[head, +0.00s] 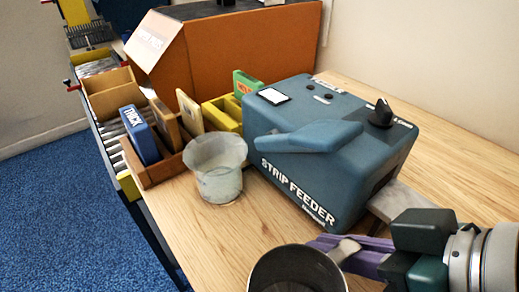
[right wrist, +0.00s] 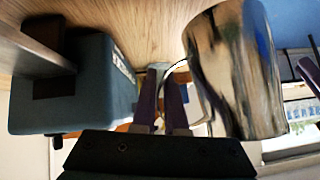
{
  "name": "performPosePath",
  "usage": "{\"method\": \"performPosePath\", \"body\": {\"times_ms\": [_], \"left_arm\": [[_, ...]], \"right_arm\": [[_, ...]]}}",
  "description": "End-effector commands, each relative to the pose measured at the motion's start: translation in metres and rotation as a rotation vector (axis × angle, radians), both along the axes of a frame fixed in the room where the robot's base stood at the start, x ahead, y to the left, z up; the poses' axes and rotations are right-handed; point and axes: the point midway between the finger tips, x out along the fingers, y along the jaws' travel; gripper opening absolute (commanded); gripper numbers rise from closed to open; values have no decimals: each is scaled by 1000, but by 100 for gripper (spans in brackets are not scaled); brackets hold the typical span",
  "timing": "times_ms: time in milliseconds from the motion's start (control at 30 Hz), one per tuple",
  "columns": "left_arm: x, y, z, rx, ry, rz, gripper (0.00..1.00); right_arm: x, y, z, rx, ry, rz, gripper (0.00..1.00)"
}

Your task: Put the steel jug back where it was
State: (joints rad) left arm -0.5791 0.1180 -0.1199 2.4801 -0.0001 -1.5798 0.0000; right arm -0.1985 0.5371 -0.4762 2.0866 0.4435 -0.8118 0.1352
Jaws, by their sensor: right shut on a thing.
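The steel jug (head: 297,272) is at the bottom edge of the head view, its open mouth facing up and its lower part cut off. It fills the right of the right wrist view (right wrist: 238,75). My right gripper (head: 345,247), with purple fingers, comes in from the right and is shut on the jug's handle. The fingers also show in the right wrist view (right wrist: 160,95), beside the jug's wall. I cannot tell how far the jug is from the table top. My left gripper is not in view.
A blue strip feeder (head: 330,150) stands on the wooden table (head: 215,235) behind the jug. A translucent grey cup (head: 217,168) stands left of it. A wooden holder (head: 165,168) with upright boxes and an orange carton (head: 245,55) are further back.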

Motion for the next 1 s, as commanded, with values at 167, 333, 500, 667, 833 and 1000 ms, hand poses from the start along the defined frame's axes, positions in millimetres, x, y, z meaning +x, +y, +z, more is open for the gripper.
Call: {"method": "performPosePath", "body": {"times_ms": [167, 333, 500, 667, 833, 1000], "left_arm": [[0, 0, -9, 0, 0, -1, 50], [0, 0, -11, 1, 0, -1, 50], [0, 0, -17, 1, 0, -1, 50], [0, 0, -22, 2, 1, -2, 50], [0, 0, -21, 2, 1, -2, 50], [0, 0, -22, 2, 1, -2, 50]], "right_arm": [[30, 26, -20, 6, -1, -2, 0], [41, 35, -28, 2, -2, -1, 0], [55, 48, -37, 4, -2, -1, 0], [65, 57, -51, 2, -1, -2, 0], [67, 58, -52, 1, -2, 0, 0], [66, 57, -53, -1, 1, -1, 20]]}}
